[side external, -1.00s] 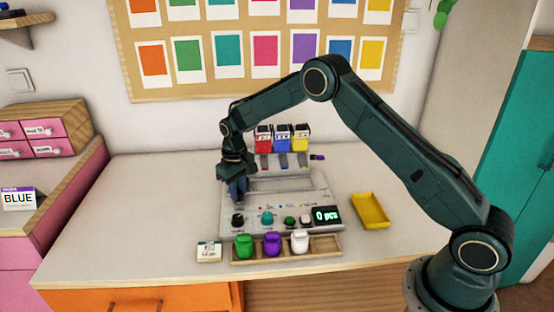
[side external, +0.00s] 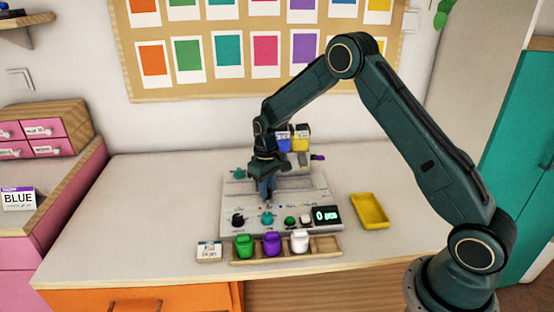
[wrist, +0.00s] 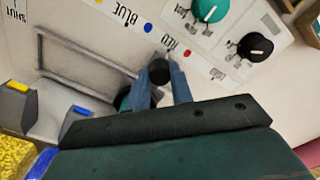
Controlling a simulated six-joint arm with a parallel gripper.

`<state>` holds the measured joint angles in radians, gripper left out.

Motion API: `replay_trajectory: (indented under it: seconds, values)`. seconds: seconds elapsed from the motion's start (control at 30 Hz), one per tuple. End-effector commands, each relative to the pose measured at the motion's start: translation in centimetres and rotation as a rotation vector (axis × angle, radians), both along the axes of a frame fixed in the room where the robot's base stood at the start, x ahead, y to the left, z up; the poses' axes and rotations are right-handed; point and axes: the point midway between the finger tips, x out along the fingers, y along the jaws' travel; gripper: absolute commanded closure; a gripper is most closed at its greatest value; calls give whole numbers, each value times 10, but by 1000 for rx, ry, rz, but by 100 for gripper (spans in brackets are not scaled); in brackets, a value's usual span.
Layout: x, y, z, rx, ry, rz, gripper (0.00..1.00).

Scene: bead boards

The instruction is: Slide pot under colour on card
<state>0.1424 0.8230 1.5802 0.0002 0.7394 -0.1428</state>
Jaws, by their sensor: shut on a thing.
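The card (side external: 18,199) at the left in the side view reads BLUE under a purple top strip. My gripper (side external: 268,198) is low over the grey panel (side external: 227,219). In the wrist view my gripper (wrist: 163,78) is shut on a black knob (wrist: 160,71), which lies closest to the RED label (wrist: 172,45). The BLUE label (wrist: 125,15) is further left, with SHUT beyond it. A rounded dark green thing (wrist: 122,98), perhaps the pot, shows partly behind one finger. My gripper hides what is under the knob.
Blue (side external: 284,138) and yellow (side external: 301,138) bins stand behind the panel. A teal part (side external: 238,173) is at the panel's back left. A rack (side external: 340,240) with green, purple and white jars lies in front. A yellow tray (side external: 370,211) is at right.

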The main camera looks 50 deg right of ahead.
Motion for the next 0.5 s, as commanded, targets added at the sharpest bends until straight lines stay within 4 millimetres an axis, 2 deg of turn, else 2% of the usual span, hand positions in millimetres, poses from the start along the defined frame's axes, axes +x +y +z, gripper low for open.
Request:
replay_trajectory:
  seconds: [0.17, 0.2, 0.27, 0.3, 0.5]
  values:
    - [1, 0, 1, -2, -5, -2, 100]
    - [1, 0, 1, -1, -5, -2, 70]
    - [1, 0, 1, -1, -4, -2, 58]
    - [1, 0, 1, -1, -4, -2, 55]
    - [1, 0, 1, 0, -2, -1, 55]
